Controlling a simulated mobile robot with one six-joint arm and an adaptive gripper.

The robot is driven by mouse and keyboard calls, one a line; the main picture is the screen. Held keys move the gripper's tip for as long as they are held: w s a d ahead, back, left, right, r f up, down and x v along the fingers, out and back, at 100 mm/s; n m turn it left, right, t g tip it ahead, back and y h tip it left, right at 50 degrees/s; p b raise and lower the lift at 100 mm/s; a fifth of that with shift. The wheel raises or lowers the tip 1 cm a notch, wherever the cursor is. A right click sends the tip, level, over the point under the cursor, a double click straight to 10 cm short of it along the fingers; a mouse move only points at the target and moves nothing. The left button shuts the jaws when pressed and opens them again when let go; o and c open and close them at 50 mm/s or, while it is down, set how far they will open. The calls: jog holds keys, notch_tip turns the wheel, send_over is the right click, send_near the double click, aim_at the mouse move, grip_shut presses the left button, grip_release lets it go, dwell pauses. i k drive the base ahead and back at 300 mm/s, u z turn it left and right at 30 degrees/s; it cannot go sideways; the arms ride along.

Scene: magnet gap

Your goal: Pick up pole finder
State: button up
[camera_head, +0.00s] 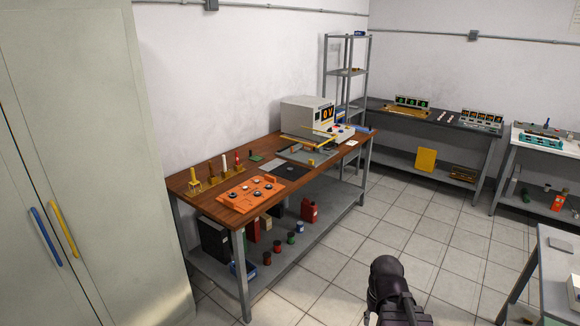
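I cannot tell for certain which thing is the pole finder; at this distance the small tools are hard to make out. On the wooden bench (232,211) at the left, several upright tools stand in a yellow rack (202,186). They include a white stick (226,167) and a red-tipped one (238,161). An orange tray (251,193) with dark round parts lies in front of them. A dark part of my arm (388,283) shows at the bottom, over the floor and apart from the bench. My gripper's fingers do not show.
A tall cabinet (75,120) stands at the left. A grey instrument with a display (307,115) sits at the bench's far end. A dark-topped bench (440,119) stands at the back, with more tables at the right. The tiled floor (400,215) between them is clear.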

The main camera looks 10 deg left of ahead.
aim_at(194, 182)
jog(key=u, duration=0.2)
jog(key=i, duration=1.2)
jog(key=u, duration=0.25)
